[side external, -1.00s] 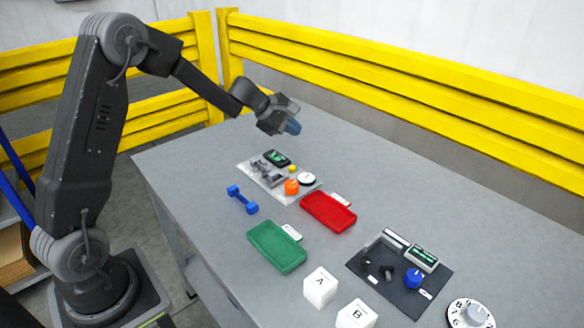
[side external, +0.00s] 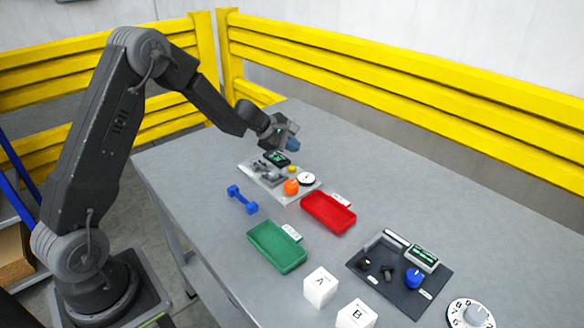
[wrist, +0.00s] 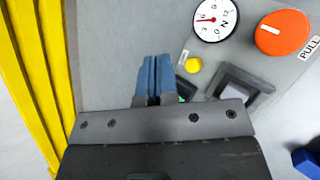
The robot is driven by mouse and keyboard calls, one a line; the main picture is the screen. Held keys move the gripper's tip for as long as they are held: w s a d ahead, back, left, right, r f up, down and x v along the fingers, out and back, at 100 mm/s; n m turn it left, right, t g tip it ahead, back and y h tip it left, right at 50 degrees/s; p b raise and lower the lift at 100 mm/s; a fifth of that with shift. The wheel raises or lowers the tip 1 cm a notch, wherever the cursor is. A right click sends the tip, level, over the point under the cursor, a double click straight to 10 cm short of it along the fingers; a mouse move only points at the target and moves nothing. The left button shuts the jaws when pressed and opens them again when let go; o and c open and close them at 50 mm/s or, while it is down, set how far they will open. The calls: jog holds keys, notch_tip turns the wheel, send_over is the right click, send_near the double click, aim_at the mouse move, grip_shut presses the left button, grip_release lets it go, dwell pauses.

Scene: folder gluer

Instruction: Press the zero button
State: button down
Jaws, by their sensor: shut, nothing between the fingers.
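A small round yellow button (wrist: 194,65) sits on the light grey panel (wrist: 112,60), with a small white label beside it whose text is too small to read. It is probably the zero button. It also shows in the side view (side external: 291,169). My gripper (wrist: 153,62) has its blue fingers together with nothing between them. In the wrist view the fingertips lie to the left of the yellow button. In the side view my gripper (side external: 293,147) hovers above the far end of the panel, near the green-lit display (side external: 277,158). Most of that display is hidden in the wrist view.
A dial gauge (wrist: 215,20) and an orange knob (wrist: 283,32) marked PULL are near the button. A grey square frame (wrist: 240,90) is beside it. Red (side external: 328,212) and green (side external: 277,247) trays and a blue dumbbell-shaped part (side external: 242,200) lie nearby. A yellow barrier (side external: 400,75) runs behind the table.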

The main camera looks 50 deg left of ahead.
aim_at(292, 169)
jog(key=shift+f, duration=1.95)
dwell(0.6)
jog(key=shift+f, duration=0.4)
jog(key=shift+f, duration=0.5)
dwell(0.7)
jog(key=shift+r, duration=0.9)
jog(key=shift+r, duration=0.1)
jog(key=shift+r, duration=2.4)
